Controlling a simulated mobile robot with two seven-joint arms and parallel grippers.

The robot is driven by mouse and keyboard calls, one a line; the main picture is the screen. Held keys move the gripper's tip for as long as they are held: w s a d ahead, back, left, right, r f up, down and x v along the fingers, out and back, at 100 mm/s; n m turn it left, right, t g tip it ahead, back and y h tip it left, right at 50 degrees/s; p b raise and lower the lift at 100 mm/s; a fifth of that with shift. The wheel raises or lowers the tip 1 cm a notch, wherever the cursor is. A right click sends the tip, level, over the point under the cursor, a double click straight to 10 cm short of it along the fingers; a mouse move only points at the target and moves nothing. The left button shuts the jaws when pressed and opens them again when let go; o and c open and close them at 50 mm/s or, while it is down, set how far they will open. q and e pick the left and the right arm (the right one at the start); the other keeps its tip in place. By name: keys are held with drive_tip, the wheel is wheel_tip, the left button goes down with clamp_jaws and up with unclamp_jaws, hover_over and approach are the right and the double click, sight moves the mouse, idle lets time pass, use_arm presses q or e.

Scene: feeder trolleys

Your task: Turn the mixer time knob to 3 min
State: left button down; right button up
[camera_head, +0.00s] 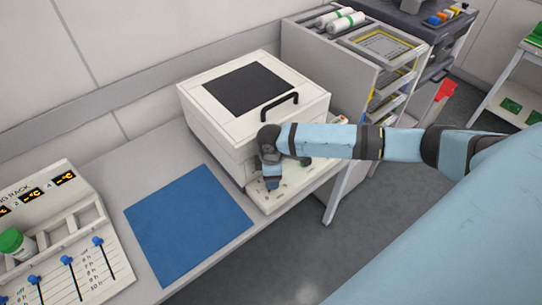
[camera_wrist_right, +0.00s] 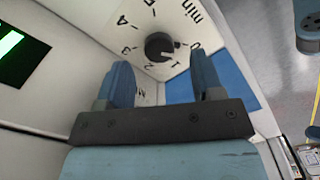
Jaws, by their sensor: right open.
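The mixer (camera_head: 215,125) is a white box with a dark window and a black lid handle, standing on the bench. Its time knob (camera_wrist_right: 160,46) is round and black, on a white dial with digits and "min" around it. A small nub on the knob's right side points roughly towards the 0; the exact setting is hard to read. My right gripper (camera_head: 271,181) is at the mixer's front panel. In the wrist view my right gripper (camera_wrist_right: 162,75) is open, its blue fingers apart, with the knob beyond the gap between them. In the head view the knob is hidden. My left gripper is not in view.
A rack with blue sliders (camera_head: 75,265) and a green-capped jar (camera_head: 14,243) stand at left. A trolley with trays (camera_head: 330,62) stands behind the mixer. A green display (camera_wrist_right: 12,43) shows in the wrist view.

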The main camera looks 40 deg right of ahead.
drive_tip(key=shift+f, duration=1.5)
drive_tip(key=shift+c, duration=0.2)
